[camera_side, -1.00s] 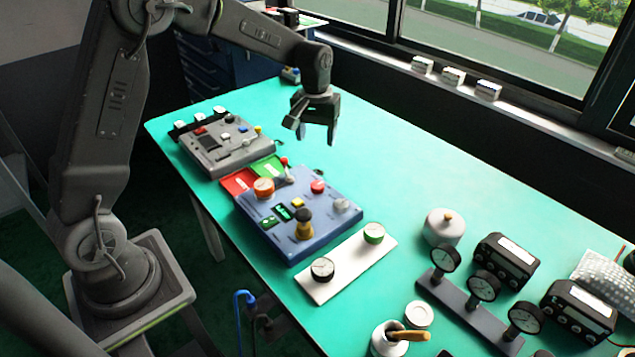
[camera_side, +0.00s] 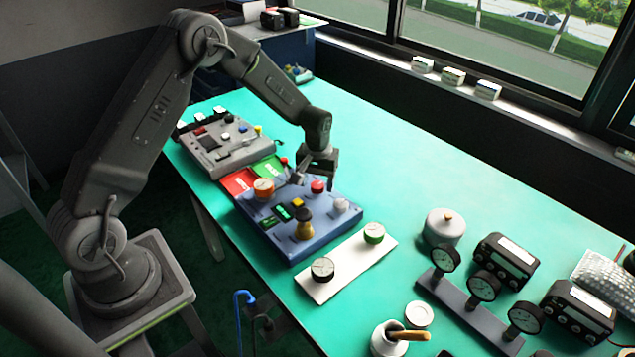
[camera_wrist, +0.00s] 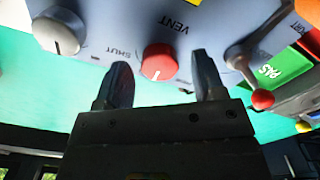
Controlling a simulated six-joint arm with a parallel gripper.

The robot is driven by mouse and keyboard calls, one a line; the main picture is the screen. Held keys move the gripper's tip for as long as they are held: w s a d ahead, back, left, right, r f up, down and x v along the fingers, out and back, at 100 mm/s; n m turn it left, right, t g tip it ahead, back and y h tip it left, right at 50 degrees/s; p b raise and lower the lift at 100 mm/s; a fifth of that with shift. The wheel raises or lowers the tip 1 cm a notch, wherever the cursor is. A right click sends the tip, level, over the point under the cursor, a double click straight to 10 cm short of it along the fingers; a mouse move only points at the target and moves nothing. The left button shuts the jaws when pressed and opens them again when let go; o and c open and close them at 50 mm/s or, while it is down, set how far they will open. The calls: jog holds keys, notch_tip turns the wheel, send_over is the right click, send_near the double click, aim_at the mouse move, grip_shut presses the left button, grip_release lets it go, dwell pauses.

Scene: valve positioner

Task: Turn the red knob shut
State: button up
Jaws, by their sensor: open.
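The red knob (camera_side: 317,187) stands on the blue panel (camera_side: 284,246), near its far edge. In the wrist view the red knob (camera_wrist: 160,62) has a white pointer line, with the printed words SHUT to its left and VENT above right. The line points down toward my gripper, to neither word. My gripper (camera_wrist: 163,82) is open, with one finger on each side of the knob in that view; I cannot tell whether they touch it. In the side view my gripper (camera_side: 315,178) is just above the panel's far edge, partly in front of the knob area.
A white knob (camera_wrist: 57,32) is to the left of the red one in the wrist view. A red-tipped lever (camera_wrist: 262,99) is close to the right finger. An orange knob (camera_side: 264,189) and a black-topped knob (camera_side: 304,222) stand on the panel. Bare green table lies beyond it.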

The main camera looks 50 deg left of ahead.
jog(key=shift+f, duration=0.35)
jog(key=shift+c, duration=0.3)
jog(key=c, duration=0.9)
jog(key=shift+o, duration=0.2)
